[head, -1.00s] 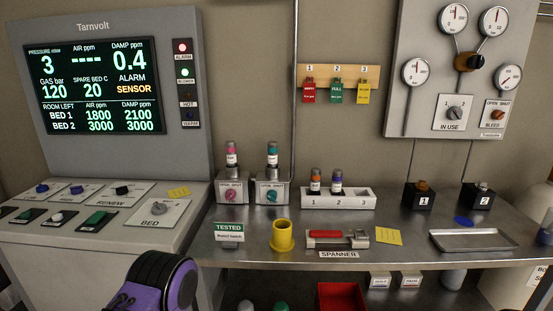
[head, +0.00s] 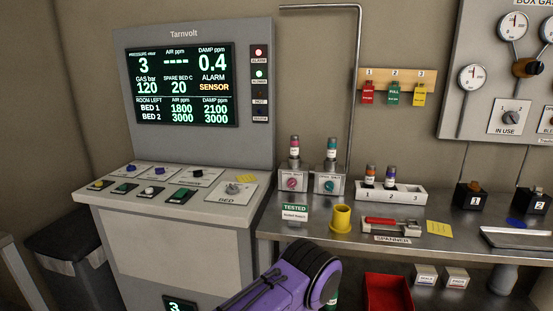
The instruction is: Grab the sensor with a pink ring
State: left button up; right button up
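The sensor with a pink ring (head: 294,147) stands upright in a grey valve block with a pink knob (head: 292,184), at the left end of the steel bench. A sensor with a teal ring (head: 331,148) stands upright in the matching block with a teal knob (head: 329,186) to its right. A sensor with an orange band (head: 370,175) and one with a purple band (head: 390,176) stand in a white numbered rack (head: 410,196). A purple and black link of my arm shows at the bottom centre. Neither gripper's fingers are in view.
A yellow cup (head: 341,218), a green TESTED sign (head: 294,211) and a red-handled spanner (head: 385,222) sit on the bench front. The console (head: 170,215) stands left of the bench. A red bin (head: 388,294) is below. Bare floor space is hardly visible.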

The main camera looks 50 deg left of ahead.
aim_at(295, 139)
jog(key=z, duration=0.05)
jog(key=k, duration=0.3)
jog(key=u, duration=0.8)
